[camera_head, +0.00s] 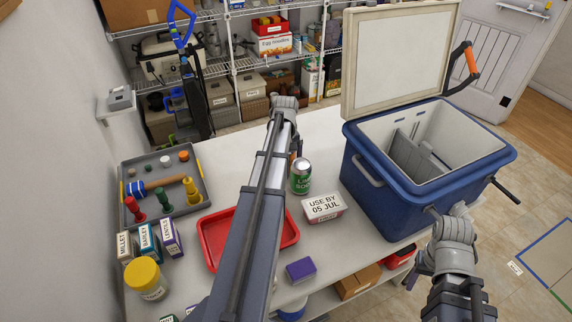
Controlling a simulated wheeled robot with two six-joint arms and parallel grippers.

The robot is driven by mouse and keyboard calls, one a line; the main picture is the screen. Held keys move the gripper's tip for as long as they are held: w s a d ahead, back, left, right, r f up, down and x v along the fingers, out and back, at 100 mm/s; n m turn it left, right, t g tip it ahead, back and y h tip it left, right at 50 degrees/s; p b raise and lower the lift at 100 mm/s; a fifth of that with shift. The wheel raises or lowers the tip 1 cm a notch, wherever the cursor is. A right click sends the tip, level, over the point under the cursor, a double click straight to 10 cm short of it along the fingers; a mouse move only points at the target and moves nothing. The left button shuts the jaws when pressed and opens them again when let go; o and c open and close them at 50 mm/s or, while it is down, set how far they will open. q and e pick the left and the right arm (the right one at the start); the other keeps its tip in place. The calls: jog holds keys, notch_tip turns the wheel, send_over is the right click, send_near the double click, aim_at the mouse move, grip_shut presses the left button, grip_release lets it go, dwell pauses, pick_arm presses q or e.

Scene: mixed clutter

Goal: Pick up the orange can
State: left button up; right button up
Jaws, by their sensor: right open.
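I see no can that is plainly orange. A green can (300,179) with a silver top stands upright on the white table, just right of my left arm. A small orange-brown patch (293,156) shows between that arm and the can; I cannot tell what it is. My left arm reaches across the table from the bottom edge, and its wrist bends down beyond the can. Its fingers are mostly hidden, so their state is unclear. My right gripper (415,273) is open and empty at the lower right, in front of the blue cooler and away from the can.
A purple box (300,270) lies in front. The open blue cooler (385,205) fills the right. A grey tray (130,170), spice boxes and a yellow-lidded jar (145,275) occupy the left.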

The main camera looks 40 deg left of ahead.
pick_arm(q)
jog(key=shift+f, duration=0.15)
grip_shut()
dwell(0.8)
